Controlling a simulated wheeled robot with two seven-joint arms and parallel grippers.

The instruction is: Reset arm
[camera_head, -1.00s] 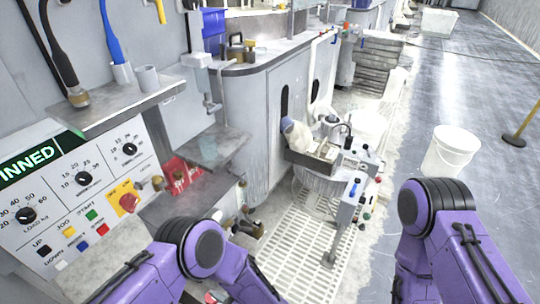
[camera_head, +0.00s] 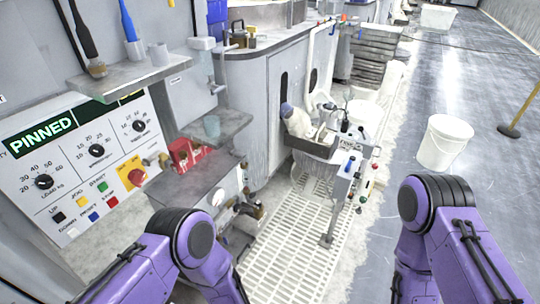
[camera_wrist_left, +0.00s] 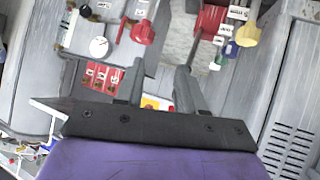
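My left arm (camera_head: 165,265), purple with a black joint, comes in at the lower left in the head view, and its gripper is out of that picture. In the left wrist view my left gripper (camera_wrist_left: 160,76) has its two dark fingers apart with nothing seen held between them. Levers with red and yellow knobs show beyond the fingers. My right arm (camera_head: 440,235) stands bent at the lower right in the head view. Its gripper is outside the picture.
A control panel (camera_head: 85,150) reading PINNED stands at left, near my left arm. A control stand (camera_head: 345,190) rises beside the white grating (camera_head: 290,235). A white bucket (camera_head: 444,143) stands on open floor.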

